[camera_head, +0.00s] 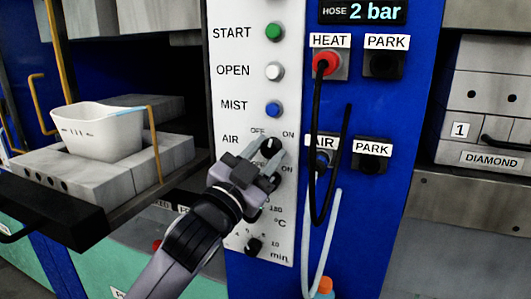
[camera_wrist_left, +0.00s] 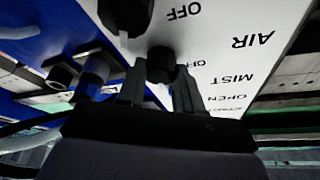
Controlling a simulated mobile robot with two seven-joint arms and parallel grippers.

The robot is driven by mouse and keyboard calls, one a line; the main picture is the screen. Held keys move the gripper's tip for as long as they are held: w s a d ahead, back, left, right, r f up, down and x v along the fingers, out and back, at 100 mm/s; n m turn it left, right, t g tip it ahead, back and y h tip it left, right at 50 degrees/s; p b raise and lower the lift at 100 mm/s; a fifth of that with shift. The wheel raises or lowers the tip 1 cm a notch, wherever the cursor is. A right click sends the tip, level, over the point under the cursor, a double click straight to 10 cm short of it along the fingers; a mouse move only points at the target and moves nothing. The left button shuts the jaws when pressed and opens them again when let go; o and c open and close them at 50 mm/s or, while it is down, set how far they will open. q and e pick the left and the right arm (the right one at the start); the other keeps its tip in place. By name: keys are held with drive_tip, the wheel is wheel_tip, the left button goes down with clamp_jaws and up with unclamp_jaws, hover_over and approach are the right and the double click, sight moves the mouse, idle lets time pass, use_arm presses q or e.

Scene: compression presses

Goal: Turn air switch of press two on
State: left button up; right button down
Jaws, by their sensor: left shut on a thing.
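The press's control panel (camera_head: 237,70) is white with black lettering. The black AIR switch knob (camera_head: 270,147) sits to the right of the AIR label, between OFF and ON marks. My left gripper (camera_head: 266,158) comes up from below and is shut on this knob. In the left wrist view, the AIR knob (camera_wrist_left: 161,65) is between the two fingertips (camera_wrist_left: 160,88). Which mark the knob points to cannot be told. A second black knob (camera_wrist_left: 125,15) sits just beyond it, mostly behind my gripper in the head view. My right gripper is not in view.
Green START (camera_head: 275,32), white OPEN (camera_head: 274,71) and blue MIST (camera_head: 273,109) buttons are above the knob. Black and white hoses hang from the blue panel (camera_head: 400,180) at right. A white tub (camera_head: 98,130) stands on the blocks at left.

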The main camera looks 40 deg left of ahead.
use_arm(q)
drive_tip(key=shift+a+r+m+g+h, duration=0.15)
drive_tip(key=shift+m+h, duration=0.35)
drive_tip(key=shift+m, duration=0.5)
drive_tip(key=shift+d+f+m+g+h, duration=0.15)
drive_tip(key=shift+m+h, duration=0.35)
drive_tip(key=shift+m, duration=0.5)
drive_tip(key=shift+a+r, duration=0.1)
drive_tip(key=o, duration=1)
drive_tip(key=shift+o, duration=0.2)
